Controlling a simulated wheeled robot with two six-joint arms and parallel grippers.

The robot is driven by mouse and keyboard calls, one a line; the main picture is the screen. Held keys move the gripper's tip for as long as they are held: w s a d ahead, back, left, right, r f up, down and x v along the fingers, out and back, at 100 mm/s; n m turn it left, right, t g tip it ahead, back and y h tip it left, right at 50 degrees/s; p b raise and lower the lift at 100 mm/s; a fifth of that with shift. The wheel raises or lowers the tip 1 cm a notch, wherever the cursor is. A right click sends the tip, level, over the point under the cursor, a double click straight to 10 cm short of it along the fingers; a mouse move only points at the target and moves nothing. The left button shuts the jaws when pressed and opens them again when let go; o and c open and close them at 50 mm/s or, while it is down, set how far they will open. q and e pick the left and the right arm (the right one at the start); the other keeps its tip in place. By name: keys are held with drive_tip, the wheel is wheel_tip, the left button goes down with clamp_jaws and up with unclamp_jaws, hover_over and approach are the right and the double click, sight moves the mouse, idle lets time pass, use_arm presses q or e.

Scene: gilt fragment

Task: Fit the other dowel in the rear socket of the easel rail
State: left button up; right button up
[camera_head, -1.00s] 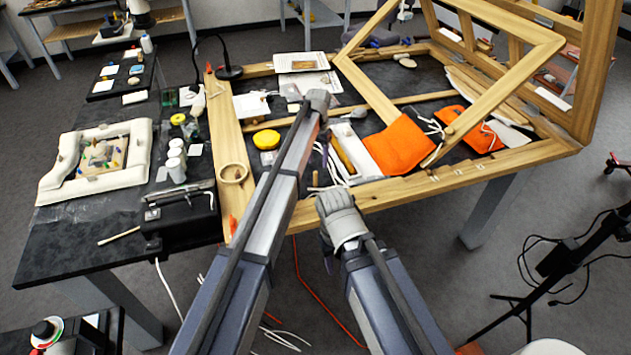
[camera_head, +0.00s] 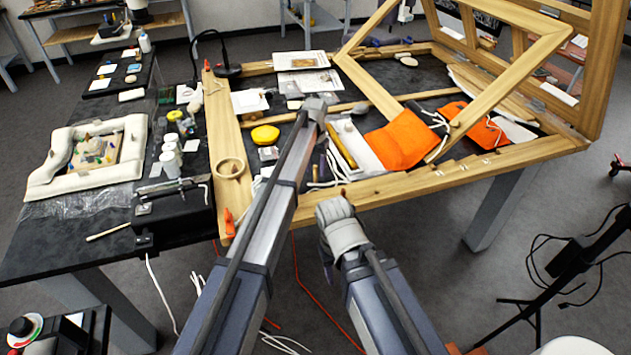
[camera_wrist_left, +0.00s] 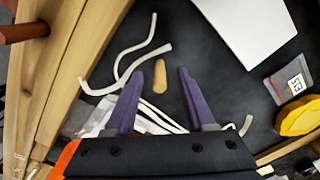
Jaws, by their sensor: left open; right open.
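In the left wrist view a short tan dowel (camera_wrist_left: 162,77) lies on the black tabletop, between and just past the tips of my left gripper (camera_wrist_left: 170,68). The purple fingers are apart and do not touch it. A reddish-brown dowel (camera_wrist_left: 25,32) sticks out of the wooden easel rail (camera_wrist_left: 70,50) at upper left. In the head view the front rail (camera_head: 405,185) runs along the table's near edge. My left gripper (camera_head: 320,168) is low over the table behind it. My right gripper (camera_head: 338,203) is at the rail's near side, its fingers mostly hidden. I cannot make out the rear socket.
White cords (camera_wrist_left: 130,55) curl beside the tan dowel. A yellow round lid (camera_head: 265,135), an orange cloth (camera_head: 400,140) and a wooden ring (camera_head: 230,168) surround the work area. A slanting wooden frame (camera_head: 480,90) rises at right. A black box (camera_head: 175,212) stands at left.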

use_arm(q)
drive_tip(key=shift+f, duration=0.45)
drive_tip(key=shift+r, duration=0.1)
drive_tip(key=shift+c, duration=0.3)
clamp_jaws()
